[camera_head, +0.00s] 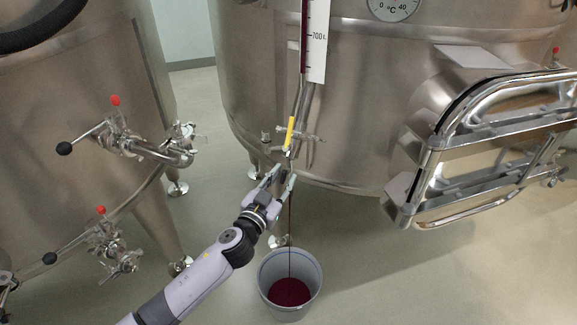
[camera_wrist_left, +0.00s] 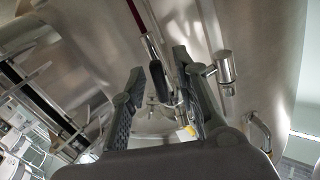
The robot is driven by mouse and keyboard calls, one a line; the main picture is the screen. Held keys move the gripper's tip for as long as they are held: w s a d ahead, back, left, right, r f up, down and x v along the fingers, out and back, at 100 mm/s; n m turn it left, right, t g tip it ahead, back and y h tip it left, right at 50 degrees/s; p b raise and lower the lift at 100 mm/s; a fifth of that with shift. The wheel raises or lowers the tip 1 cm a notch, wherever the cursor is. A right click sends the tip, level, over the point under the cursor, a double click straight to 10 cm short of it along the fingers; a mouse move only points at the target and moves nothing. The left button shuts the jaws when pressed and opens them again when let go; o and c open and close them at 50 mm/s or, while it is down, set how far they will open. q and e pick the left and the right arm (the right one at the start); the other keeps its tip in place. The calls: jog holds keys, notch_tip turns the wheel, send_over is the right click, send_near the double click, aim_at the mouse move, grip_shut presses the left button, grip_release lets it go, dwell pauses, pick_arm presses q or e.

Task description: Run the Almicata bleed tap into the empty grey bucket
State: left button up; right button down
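The bleed tap with a yellow lever (camera_head: 290,133) sits low on the front of the large steel vat (camera_head: 262,75); its lever points up. A thin dark red stream (camera_head: 290,235) falls from below the tap into the grey bucket (camera_head: 264,277) on the floor. Dark red liquid (camera_head: 289,291) covers the bucket's bottom. My left gripper (camera_head: 284,175) is just below the tap, its fingers apart and apparently empty. In the left wrist view its fingers (camera_wrist_left: 157,68) stand open, with metal fittings behind them. My right gripper is not in view.
A second steel vat (camera_head: 60,90) stands at the left, with red-knobbed valves (camera_head: 118,135) and black-ended levers sticking out. A scale with a red column (camera_head: 315,40) rises above the tap. A hinged metal door frame (camera_head: 480,150) juts out at the right. Floor right of the bucket is clear.

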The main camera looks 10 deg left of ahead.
pick_arm(q)
jog(key=shift+w+d, duration=0.1)
jog(key=shift+w, duration=0.15)
jog(key=shift+s+r, duration=0.1)
jog(key=shift+r, duration=0.05)
jog(key=shift+c, duration=0.2)
jog(key=c, duration=0.4)
grip_shut()
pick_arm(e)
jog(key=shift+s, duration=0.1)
